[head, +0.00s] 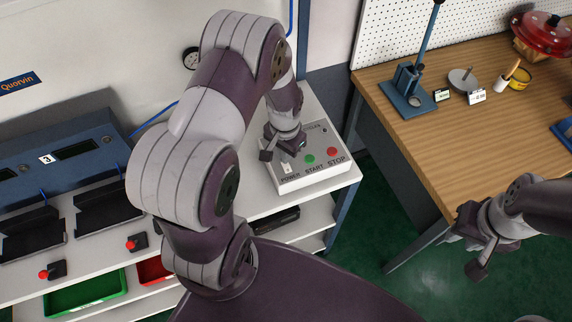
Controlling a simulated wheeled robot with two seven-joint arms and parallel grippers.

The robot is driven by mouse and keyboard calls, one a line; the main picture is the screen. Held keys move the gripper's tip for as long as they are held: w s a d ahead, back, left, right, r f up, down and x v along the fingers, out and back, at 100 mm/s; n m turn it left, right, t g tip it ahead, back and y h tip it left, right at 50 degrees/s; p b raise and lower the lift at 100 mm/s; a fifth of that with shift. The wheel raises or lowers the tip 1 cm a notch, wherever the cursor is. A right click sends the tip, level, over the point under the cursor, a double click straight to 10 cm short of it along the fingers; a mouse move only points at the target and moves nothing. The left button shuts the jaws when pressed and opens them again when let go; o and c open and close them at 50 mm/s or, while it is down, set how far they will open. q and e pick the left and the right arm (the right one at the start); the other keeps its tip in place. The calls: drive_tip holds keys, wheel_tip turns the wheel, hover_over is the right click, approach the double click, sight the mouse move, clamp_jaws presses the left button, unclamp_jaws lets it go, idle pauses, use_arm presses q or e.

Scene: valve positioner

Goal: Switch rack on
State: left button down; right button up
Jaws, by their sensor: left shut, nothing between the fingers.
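A light grey control box (312,177) sits on the white bench top at the centre. Its face carries a white switch labelled POWER (287,168), a green START button (310,159) and a red STOP button (332,152). My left gripper (283,152) is shut and empty, over the box's upper left part, close to the POWER switch. I cannot tell whether it touches the box. It hides part of the box's face. My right gripper (468,256) is at the lower right, beside the wooden table's edge, away from the box; its fingers are partly seen.
A blue rack unit (98,146) with black trays stands at the left. Green (88,292) and red (152,270) bins sit on lower shelves. A wooden table (440,135) at the right holds a blue press (408,88) and a red-lidded item (543,32). Green floor lies between.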

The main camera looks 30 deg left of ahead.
use_arm(q)
drive_tip(key=shift+f+b, duration=0.65)
drive_tip(key=shift+f, duration=0.25)
idle(0.8)
wheel_tip(320, 180, up, 7)
drive_tip(key=p, duration=0.6)
idle(0.5)
drive_tip(key=s+d+r+n+t+b, duration=0.1)
drive_tip(key=s+d+r+n+b, duration=0.1)
drive_tip(key=s+d+r+b, duration=0.3)
drive_tip(key=s+r, duration=0.3)
drive_tip(key=shift+s+r+b, duration=0.25)
drive_tip(key=shift+s+b, duration=0.15)
